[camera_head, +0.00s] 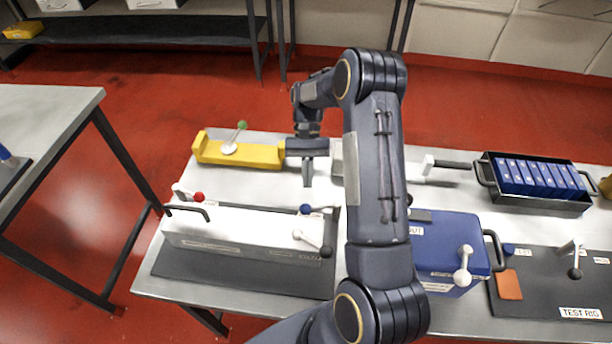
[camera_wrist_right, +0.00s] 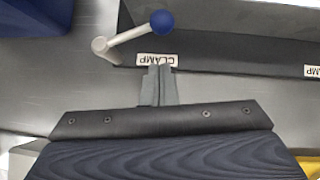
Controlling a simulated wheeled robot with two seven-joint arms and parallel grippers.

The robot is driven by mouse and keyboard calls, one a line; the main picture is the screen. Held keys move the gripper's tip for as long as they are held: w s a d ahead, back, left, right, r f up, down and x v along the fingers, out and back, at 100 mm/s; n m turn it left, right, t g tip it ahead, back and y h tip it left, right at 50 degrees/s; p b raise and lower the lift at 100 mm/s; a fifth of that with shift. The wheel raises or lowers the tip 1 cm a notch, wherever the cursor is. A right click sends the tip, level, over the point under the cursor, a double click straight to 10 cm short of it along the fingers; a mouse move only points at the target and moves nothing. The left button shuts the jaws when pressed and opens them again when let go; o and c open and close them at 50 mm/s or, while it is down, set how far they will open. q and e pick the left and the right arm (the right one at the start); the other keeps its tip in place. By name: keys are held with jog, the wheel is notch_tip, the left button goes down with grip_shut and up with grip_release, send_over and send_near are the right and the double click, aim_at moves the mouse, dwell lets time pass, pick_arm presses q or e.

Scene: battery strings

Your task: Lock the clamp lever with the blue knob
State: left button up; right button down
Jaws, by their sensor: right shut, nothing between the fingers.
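The blue knob (camera_head: 305,209) is on the end of a pale clamp lever (camera_head: 322,208) at the far right corner of the white box (camera_head: 205,228). In the right wrist view the blue knob (camera_wrist_right: 162,22) and its lever (camera_wrist_right: 125,37) lie above a CLAMP label (camera_wrist_right: 157,60), with the pivot to the left. My right gripper (camera_head: 308,180) points down just beyond the knob. Its fingers (camera_wrist_right: 158,72) are shut together and empty, apart from the knob and close to the label. My left gripper is not in view.
Other levers have a red knob (camera_head: 198,197), a black knob (camera_head: 326,251) and a green knob (camera_head: 242,125) on a yellow fixture (camera_head: 210,150). A blue box (camera_head: 455,235) stands to the right. A tray (camera_head: 545,205) holds blue cells. My right arm hides the table's middle.

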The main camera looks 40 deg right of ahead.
jog(key=p+v, duration=0.6)
jog(key=v, duration=0.4)
jog(key=shift+s+d, duration=0.15)
jog(key=shift+r, duration=0.1)
